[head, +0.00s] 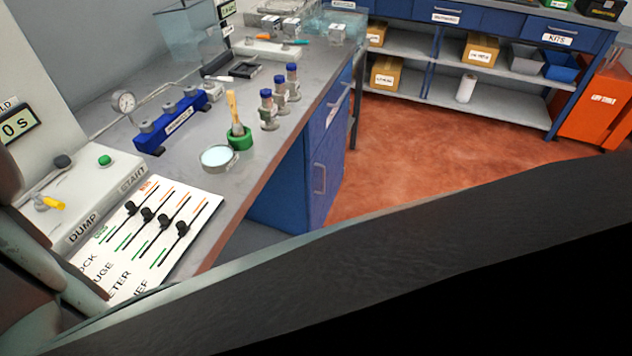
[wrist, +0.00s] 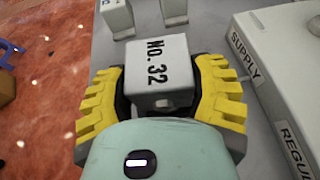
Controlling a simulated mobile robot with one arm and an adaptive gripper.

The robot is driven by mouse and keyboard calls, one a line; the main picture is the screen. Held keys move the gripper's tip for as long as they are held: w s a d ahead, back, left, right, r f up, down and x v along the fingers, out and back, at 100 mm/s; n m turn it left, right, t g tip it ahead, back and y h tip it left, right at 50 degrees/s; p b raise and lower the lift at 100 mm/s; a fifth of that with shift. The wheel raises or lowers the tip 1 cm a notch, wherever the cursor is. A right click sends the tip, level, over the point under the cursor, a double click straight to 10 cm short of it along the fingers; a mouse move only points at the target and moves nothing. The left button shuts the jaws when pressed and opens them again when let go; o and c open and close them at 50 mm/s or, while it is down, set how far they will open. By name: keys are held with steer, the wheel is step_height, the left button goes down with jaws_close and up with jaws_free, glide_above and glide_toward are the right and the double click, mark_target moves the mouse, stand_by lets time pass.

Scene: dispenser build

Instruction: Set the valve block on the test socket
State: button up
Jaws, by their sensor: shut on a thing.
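My gripper (wrist: 160,98) shows in the wrist view, with yellow ribbed fingers shut on both sides of a light grey block (wrist: 150,58) marked "No. 32". It looks like the valve block. Its underside is hidden, so I cannot tell whether it touches anything. I cannot make out my gripper in the head view. No part in either view is clearly marked as the test socket.
In the wrist view, a pale unit (wrist: 262,50) labelled "SUPPLY" lies to the right, and two grey pieces stand beyond the block. In the head view, the bench holds a blue manifold rack (head: 170,120), blue-capped fittings (head: 280,92), a green brush holder (head: 239,138) and a round dish (head: 219,158).

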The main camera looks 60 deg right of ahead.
steer(key=shift+w+f, duration=0.1)
steer(key=shift+f, duration=0.3)
steer(key=o, duration=1.1)
steer(key=shift+w+d+r, duration=0.1)
steer(key=shift+d+r, duration=0.15)
steer(key=shift+d, duration=0.2)
steer(key=s+p+v, duration=0.1)
steer(key=p+v, duration=0.6)
steer(key=v, duration=0.3)
steer(key=shift+w, duration=0.4)
steer(key=shift+f, duration=0.1)
